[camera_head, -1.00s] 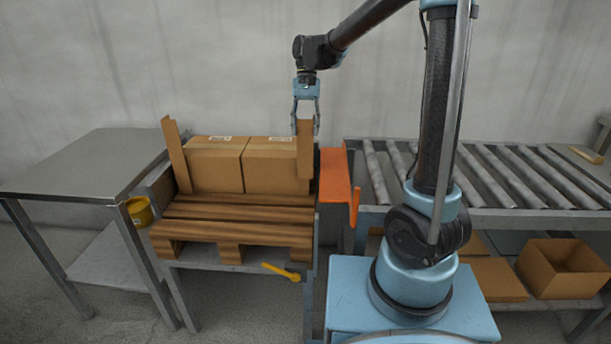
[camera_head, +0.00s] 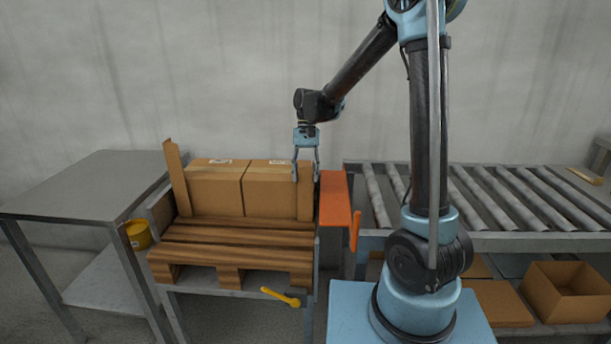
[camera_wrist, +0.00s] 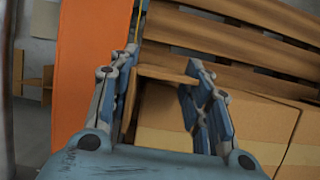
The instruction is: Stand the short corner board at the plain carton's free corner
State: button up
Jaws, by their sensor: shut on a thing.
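The short corner board (camera_head: 305,200) is a narrow brown upright strip at the right carton's front right corner. My gripper (camera_head: 306,172) is shut on its upper part from above. The board's foot looks level with the pallet deck; I cannot tell whether it touches. The right carton (camera_head: 269,192) stands against the left carton (camera_head: 215,192) on the slatted pallet (camera_head: 235,233). In the wrist view, the board (camera_wrist: 160,74) shows end-on between my fingers, close beside a carton (camera_wrist: 240,122); any small gap is unclear. I cannot tell which carton is plain.
A taller corner board (camera_head: 177,178) stands at the left carton's outer corner, leaning slightly. An orange panel (camera_head: 334,198) rises just right of the pallet. A roller conveyor (camera_head: 480,200) lies farther right, a steel table (camera_head: 85,185) left. A yellow handle (camera_head: 281,297) juts out in front.

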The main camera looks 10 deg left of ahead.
jog(key=shift+d+f, duration=0.1)
jog(key=shift+f, duration=0.25)
jog(key=o, duration=1.1)
jog(key=shift+c, duration=0.2)
jog(key=shift+o, duration=0.5)
jog(key=shift+w+f, duration=0.1)
jog(key=shift+r, duration=0.35)
jog(key=v, duration=1.2)
jog(key=shift+r, duration=0.1)
